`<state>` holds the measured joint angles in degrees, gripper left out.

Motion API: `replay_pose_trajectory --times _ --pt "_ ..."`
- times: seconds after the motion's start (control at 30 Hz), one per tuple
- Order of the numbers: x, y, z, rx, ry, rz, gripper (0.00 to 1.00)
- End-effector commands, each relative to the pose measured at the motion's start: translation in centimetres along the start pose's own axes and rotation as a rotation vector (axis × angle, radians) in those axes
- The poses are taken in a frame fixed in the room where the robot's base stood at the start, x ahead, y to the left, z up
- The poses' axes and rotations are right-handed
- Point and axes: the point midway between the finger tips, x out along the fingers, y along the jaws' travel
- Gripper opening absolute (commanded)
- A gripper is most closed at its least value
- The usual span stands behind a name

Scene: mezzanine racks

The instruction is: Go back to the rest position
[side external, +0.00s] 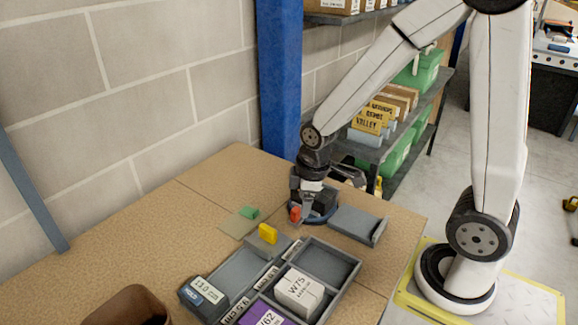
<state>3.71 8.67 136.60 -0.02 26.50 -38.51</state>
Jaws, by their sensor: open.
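My gripper (313,192) points down over the far right part of the wooden table (200,215), and its jaws are open. It is close to a small orange piece (295,214) and a round dark blue item (320,218). A dark block shows between or just behind the fingers. I cannot tell whether the fingers touch any of these, since they partly hide them. The arm is bent, with its forearm reaching down to the left from the upper right.
A grey divided tray (337,246) holds a white W75 box (299,291) and a purple box (266,315). A yellow block (268,233), a green block (249,212) and a grey shallow tray (357,224) are nearby. A blue post (280,80) and shelving (372,150) stand behind.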

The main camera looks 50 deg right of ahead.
Motion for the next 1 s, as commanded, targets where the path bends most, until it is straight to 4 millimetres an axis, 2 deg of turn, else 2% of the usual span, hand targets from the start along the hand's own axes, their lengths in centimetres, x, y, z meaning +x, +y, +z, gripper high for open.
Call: replay_pose_trajectory --times 0.3,0.5,1.0 --pt "-0.8 -2.6 1.2 0.396 0.057 0.019 0.62" --pt "-1.1 -3.6 1.7 0.560 0.082 0.019 0.62" --pt "-1.1 -3.8 1.9 0.610 0.088 0.018 0.62"
